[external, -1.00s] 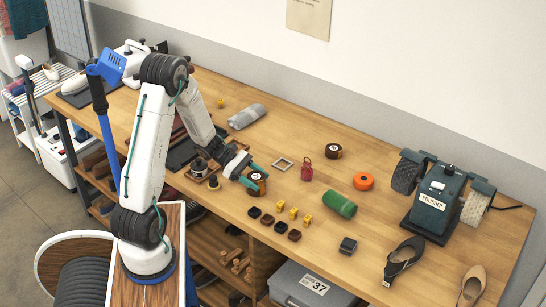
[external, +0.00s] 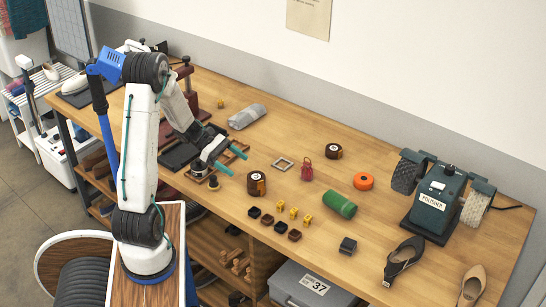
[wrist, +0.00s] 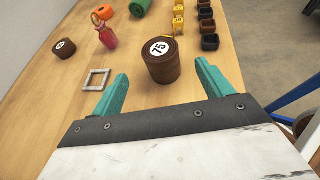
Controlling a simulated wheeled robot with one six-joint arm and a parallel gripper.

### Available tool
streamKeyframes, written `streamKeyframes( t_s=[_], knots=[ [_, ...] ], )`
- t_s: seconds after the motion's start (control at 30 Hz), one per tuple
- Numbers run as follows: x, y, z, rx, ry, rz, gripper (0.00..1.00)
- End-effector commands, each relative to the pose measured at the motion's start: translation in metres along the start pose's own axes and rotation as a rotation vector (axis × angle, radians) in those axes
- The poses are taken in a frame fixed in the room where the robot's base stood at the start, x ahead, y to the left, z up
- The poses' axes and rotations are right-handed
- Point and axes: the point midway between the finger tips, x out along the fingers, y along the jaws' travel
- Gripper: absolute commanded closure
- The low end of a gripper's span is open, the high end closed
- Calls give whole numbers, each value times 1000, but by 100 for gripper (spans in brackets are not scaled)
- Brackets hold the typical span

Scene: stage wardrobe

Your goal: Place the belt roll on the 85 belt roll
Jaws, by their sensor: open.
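A brown belt roll marked 75 (wrist: 161,47) stands upright on the bench. It looks like the top of a stack of two rolls, taller than the other brown roll; the lower roll's number (wrist: 163,76) is hidden. The stack (external: 257,184) also shows in the external view. Another brown roll (external: 333,151) stands alone farther back; it is at the upper left of the wrist view (wrist: 64,49), its label too small to read. My gripper (external: 238,163) is open and empty, backed off to the left of the stack, its teal fingers (wrist: 162,88) apart and clear of it.
Small yellow and dark blocks (external: 281,226) sit near the front edge. A polisher (external: 437,200) and shoes stand at the right.

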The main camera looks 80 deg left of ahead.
Motion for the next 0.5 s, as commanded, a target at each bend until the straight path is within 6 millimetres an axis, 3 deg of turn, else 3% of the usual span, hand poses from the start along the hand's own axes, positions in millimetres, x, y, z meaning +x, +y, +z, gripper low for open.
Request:
streamKeyframes(
  t_s=[0.13,0.27,0.37,0.5],
  knots=[
    [-18,0,0,0,0,2,21],
    [-16,-6,9,35,15,-31,21],
    [4,-24,35,144,62,-128,21],
    [45,-81,86,426,167,-363,21]
  ],
)
